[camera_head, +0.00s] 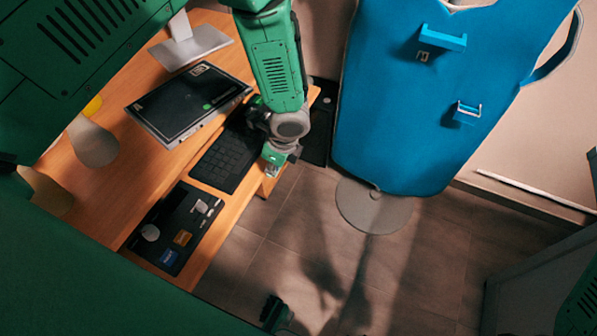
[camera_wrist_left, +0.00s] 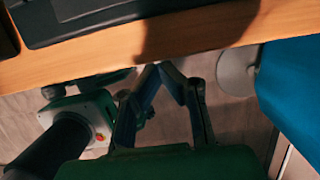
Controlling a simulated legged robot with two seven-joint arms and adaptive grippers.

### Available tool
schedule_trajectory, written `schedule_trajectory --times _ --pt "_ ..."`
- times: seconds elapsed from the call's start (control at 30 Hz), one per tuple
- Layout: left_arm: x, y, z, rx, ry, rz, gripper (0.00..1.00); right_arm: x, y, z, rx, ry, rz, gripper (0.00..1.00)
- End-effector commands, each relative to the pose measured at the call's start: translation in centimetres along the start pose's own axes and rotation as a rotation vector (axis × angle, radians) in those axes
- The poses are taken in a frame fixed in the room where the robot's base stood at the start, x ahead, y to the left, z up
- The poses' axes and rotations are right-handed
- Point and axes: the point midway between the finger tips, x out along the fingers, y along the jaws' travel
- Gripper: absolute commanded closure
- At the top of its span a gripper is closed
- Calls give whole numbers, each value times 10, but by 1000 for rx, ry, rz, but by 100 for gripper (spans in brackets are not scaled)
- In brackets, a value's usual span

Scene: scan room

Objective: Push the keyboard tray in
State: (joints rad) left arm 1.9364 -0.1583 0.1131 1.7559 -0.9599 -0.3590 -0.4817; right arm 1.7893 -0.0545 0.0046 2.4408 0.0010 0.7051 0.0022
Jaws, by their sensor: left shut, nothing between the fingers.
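The wooden surface that bears the keyboard (camera_head: 228,158) appears to be the keyboard tray; its front strip (camera_head: 212,252) shows in the head view. Where it parts from the desk is unclear. In the left wrist view its front edge (camera_wrist_left: 100,66) crosses the upper part, with a black item on it. My left gripper (camera_head: 271,170) points down by the front edge, right of the keyboard. It is shut and empty. In the wrist view its fingertips (camera_wrist_left: 165,66) meet at the wood's edge; contact cannot be told. My right gripper (camera_head: 274,312) is low over the floor, its jaws unclear.
A black mat (camera_head: 160,216) with small items lies left of the keyboard. A flat black device (camera_head: 188,102) and a monitor stand (camera_head: 190,45) are behind. A blue apron (camera_head: 420,120) hangs on a stand with a round base (camera_head: 375,212). The floor in front is clear.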

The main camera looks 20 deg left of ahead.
Motion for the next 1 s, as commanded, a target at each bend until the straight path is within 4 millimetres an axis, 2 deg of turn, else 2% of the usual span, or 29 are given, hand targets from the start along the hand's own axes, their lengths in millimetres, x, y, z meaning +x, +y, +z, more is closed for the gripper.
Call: schedule_trajectory --times 0.03,0.2,0.5,0.7,1.0 --pt "2 1 15 -6 -3 3 100 -5 0 0 0 0 0 100" --pt "11 1 53 -5 -2 3 100 -12 0 -1 0 0 0 100" --pt "24 0 99 -3 -1 1 100 -20 0 -1 0 0 0 100" --pt "28 0 111 0 0 1 100 -22 0 -1 0 0 0 100" --pt "29 0 114 0 -1 0 100 -22 0 -1 0 0 0 100"
